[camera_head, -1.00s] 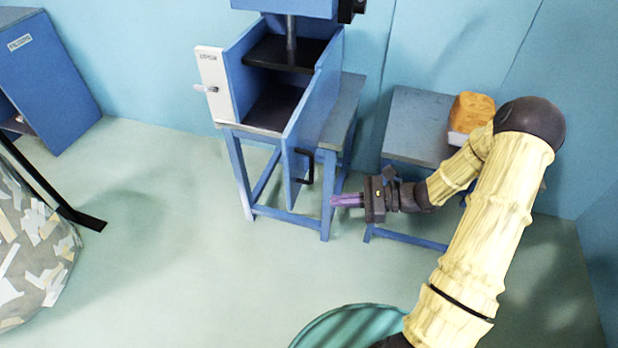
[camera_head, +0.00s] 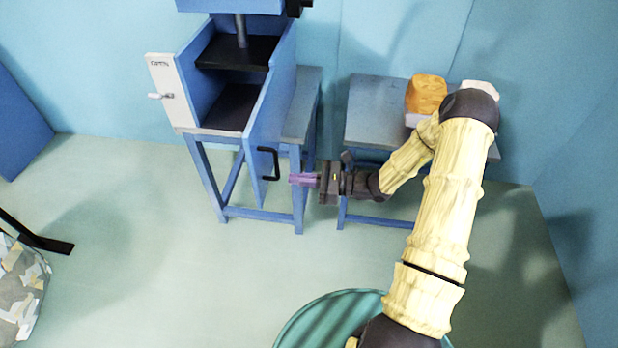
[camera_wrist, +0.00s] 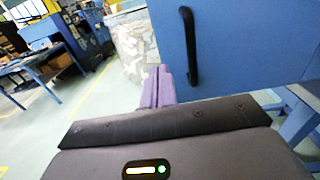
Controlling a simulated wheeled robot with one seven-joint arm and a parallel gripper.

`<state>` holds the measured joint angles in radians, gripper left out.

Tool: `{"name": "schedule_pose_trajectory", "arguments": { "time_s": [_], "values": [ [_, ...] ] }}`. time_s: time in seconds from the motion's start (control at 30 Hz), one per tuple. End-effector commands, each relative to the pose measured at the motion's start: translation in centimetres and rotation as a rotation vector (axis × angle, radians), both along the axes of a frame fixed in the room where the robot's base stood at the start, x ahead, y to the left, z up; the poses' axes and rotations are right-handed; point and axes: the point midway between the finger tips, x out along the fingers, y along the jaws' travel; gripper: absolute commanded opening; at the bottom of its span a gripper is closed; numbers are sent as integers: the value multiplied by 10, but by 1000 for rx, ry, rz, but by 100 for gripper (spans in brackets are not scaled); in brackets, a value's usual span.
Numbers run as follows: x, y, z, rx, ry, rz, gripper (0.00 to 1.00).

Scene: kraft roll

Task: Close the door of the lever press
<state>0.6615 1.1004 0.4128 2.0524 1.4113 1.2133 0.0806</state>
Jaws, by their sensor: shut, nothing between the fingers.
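The lever press (camera_head: 238,85) is a blue box on a blue stand, with a dark plate on a rod inside. Its blue door (camera_head: 264,125) stands open, swung out toward the camera at the right side of the opening. A black handle (camera_head: 271,162) is on the door's outer right face; it also shows in the wrist view (camera_wrist: 189,46). My gripper (camera_head: 292,179), with purple fingers, is shut and empty just right of the door's lower part, near the handle. In the wrist view the fingers (camera_wrist: 158,88) are together in front of the door's face, left of the handle; contact cannot be told.
A grey-topped side table (camera_head: 375,100) with a tan block (camera_head: 427,95) stands right of the press. A white panel with a lever (camera_head: 168,92) is on the press's left front. The floor (camera_head: 150,240) in front is clear.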

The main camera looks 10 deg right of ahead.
Motion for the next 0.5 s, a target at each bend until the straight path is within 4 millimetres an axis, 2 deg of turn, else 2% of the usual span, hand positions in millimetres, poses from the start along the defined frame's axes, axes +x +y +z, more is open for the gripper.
{"name": "schedule_pose_trajectory", "arguments": {
  "time_s": [0.3,0.5],
  "values": [
    [18,53,1,1,1,1,0],
    [27,76,1,-1,-1,-1,0]
  ]
}}
